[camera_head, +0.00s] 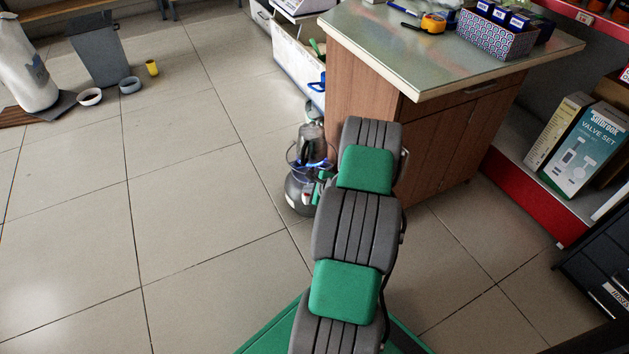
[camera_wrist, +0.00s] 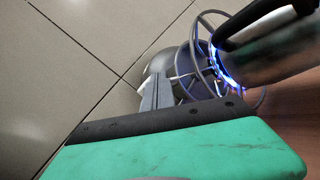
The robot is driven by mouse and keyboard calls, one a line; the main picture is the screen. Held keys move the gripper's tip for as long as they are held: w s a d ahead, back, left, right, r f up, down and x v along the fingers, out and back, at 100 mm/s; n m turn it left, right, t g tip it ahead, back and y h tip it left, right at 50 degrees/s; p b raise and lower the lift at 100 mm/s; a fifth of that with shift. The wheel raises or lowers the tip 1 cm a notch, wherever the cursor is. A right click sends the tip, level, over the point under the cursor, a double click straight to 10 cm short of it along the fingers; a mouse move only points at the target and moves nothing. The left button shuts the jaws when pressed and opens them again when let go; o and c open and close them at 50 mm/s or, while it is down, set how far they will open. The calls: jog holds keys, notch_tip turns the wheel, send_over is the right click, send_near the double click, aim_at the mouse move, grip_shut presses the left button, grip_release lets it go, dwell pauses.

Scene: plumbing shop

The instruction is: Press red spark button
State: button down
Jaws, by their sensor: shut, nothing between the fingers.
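A small gas burner (camera_head: 299,192) stands on the tiled floor beside the wooden counter, with a metal pot (camera_head: 312,138) on top. Blue flame (camera_wrist: 217,66) glows under the pot (camera_wrist: 262,52) in the wrist view, beside the burner's grey wire ring (camera_wrist: 197,48). My gripper (camera_wrist: 157,82) is shut and empty, its grey fingers low beside the burner's rounded body (camera_wrist: 163,62). I cannot tell whether they touch it. The red spark button is not visible in either view. In the head view, my arm hides most of the gripper.
The wooden counter (camera_head: 425,135) stands close behind and right of the burner. A white drawer unit (camera_head: 292,60) is behind it. A red-edged shelf (camera_head: 525,190) with a valve set box (camera_head: 577,150) is at the right. Open tiled floor lies to the left.

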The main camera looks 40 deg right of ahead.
jog(key=shift+r, duration=0.5)
notch_tip(320, 180, up, 6)
jog(key=p, duration=0.5)
dwell(0.4)
